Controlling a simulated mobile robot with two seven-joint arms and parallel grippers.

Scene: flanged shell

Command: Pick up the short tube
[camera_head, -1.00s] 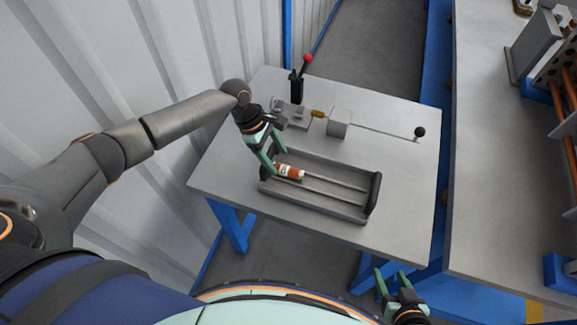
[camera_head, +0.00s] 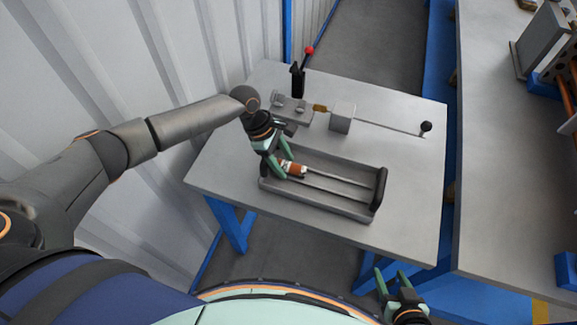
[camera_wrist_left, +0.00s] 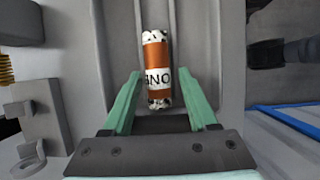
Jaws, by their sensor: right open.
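The short tube (camera_head: 296,169), orange-brown with a white lettered band and speckled ends, lies on its side at the left end of a grey tray (camera_head: 318,206). It also shows in the left wrist view (camera_wrist_left: 157,52), lying along the tray's floor. My left gripper (camera_head: 281,164) is over the tray's left end at the tube. In the left wrist view its green fingers (camera_wrist_left: 161,74) are apart, one on each side of the tube's near part, with a gap on both sides. My right gripper (camera_head: 390,273) is open and empty, in front of the table.
Behind the tray stand a grey block (camera_head: 342,117) with a long rod ending in a black knob (camera_head: 426,127), and a clamp lever with a red knob (camera_head: 309,50). The tray has a dark handle (camera_head: 379,189) at its right end. The table's front left is bare.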

